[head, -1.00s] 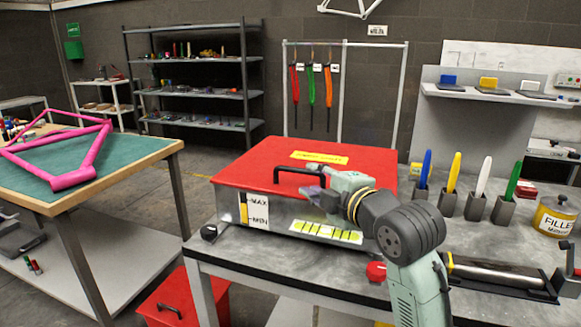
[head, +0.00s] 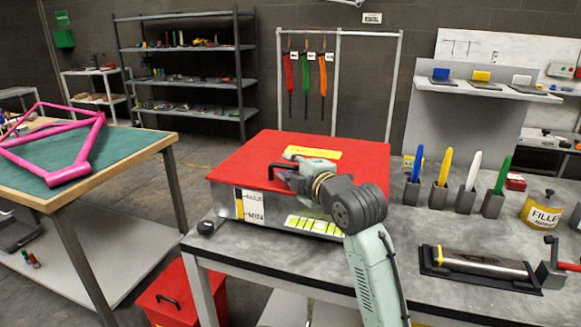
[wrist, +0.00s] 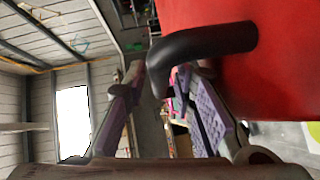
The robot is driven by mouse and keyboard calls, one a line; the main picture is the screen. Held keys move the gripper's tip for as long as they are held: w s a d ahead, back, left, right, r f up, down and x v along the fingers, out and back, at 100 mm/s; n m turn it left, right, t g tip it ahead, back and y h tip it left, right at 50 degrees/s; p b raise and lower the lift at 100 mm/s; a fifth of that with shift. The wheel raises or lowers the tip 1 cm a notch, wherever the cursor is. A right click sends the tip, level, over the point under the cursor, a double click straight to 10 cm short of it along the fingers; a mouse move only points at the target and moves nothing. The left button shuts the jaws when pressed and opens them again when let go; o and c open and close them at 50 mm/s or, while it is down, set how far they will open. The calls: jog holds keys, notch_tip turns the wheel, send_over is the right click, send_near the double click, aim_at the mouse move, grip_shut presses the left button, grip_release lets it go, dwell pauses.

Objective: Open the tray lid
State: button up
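The tray is a metal box (head: 262,216) on the grey workbench, with a flat red lid (head: 345,160) lying shut on it. The lid carries a yellow label and a black bar handle (head: 284,164) near its front edge. My gripper (head: 288,179) is at the handle and hides its right part in the head view. In the wrist view my gripper (wrist: 158,80) is open. The black handle (wrist: 205,43) bends down across the gap between its purple-padded fingers. I cannot tell whether either finger touches it. The red lid (wrist: 285,70) fills the upper right there.
Several holders with coloured tools (head: 440,193) and a filler tin (head: 541,211) stand right of the tray. A dark tray with a metal cylinder (head: 484,263) lies at the front right. A green-topped table with a pink frame (head: 78,165) stands left, across a gap.

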grip_shut()
dwell(0.6)
